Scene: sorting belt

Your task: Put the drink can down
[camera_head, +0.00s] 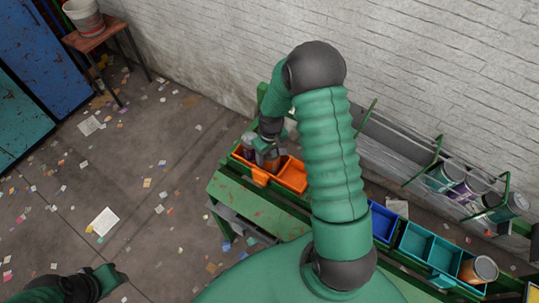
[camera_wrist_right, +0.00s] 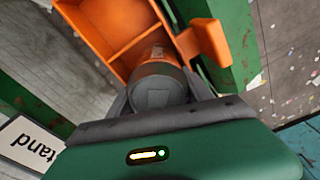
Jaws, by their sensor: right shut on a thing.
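The drink can (camera_wrist_right: 160,78), with a grey end and an orange side, is between the fingers of my right gripper (camera_wrist_right: 160,105) in the right wrist view. It is at an orange divided bin (camera_wrist_right: 103,48), beside the bin's inner walls. Whether it touches the bin floor cannot be seen. In the head view my right gripper (camera_head: 268,150) is over the left part of the orange bin (camera_head: 292,176), and the can is mostly hidden by the gripper. My left gripper (camera_head: 112,282) is at the lower left, away from the bins; its jaws are unclear.
Blue (camera_head: 383,223) and teal (camera_head: 415,241) bins continue along the green frame to the right. Another orange can (camera_head: 479,270) stands at their end. Several cans lie in a grey metal channel (camera_head: 375,140) by the wall. A bucket (camera_head: 84,17) stands on a stool.

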